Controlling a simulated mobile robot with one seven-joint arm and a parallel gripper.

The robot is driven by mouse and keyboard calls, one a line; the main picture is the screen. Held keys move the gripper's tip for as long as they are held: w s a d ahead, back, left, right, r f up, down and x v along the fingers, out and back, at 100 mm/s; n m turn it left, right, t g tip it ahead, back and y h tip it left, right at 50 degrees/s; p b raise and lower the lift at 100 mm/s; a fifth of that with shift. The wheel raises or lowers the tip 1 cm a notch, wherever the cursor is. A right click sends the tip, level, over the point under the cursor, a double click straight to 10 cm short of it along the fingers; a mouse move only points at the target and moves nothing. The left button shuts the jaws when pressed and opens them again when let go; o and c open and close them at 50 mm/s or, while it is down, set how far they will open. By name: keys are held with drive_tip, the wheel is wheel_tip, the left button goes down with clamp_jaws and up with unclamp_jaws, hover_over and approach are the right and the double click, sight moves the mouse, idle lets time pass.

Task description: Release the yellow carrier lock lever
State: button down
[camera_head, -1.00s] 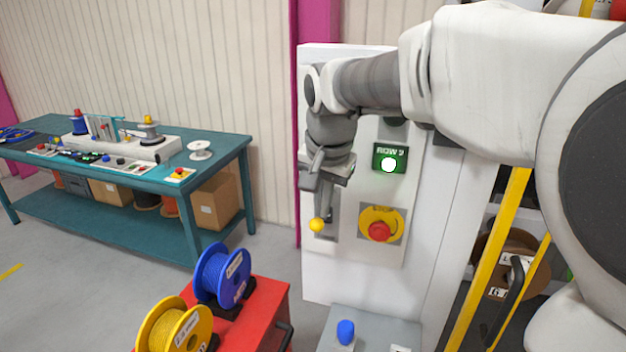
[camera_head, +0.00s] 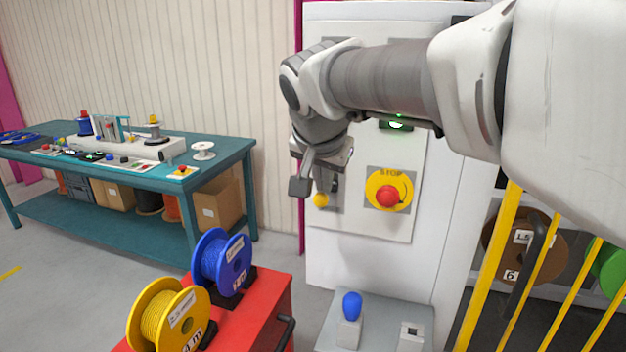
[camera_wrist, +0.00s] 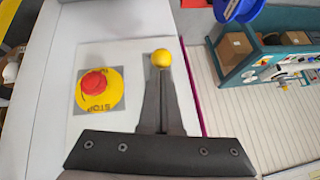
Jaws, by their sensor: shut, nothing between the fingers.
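The yellow ball knob of the lock lever (camera_head: 320,200) is on the white control panel, left of the stop button. Its lever and slot are partly hidden by my gripper in the head view. My gripper (camera_head: 300,187) is shut and empty, just above and left of the knob. In the wrist view the knob (camera_wrist: 161,58) shows beyond the end of my shut gripper (camera_wrist: 161,85). I cannot tell whether the fingers touch the lever.
A red stop button on a yellow plate (camera_head: 388,195) is close to the right of the lever. A grey ledge with a blue knob (camera_head: 352,304) is below. A red cart with blue and yellow reels (camera_head: 222,262) stands at lower left, and a teal workbench (camera_head: 225,151) behind. Yellow bars (camera_head: 488,270) stand right.

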drive_tip(key=shift+f, duration=0.1)
idle(0.3)
drive_tip(key=shift+r+p, duration=0.65)
drive_tip(key=shift+r, duration=0.15)
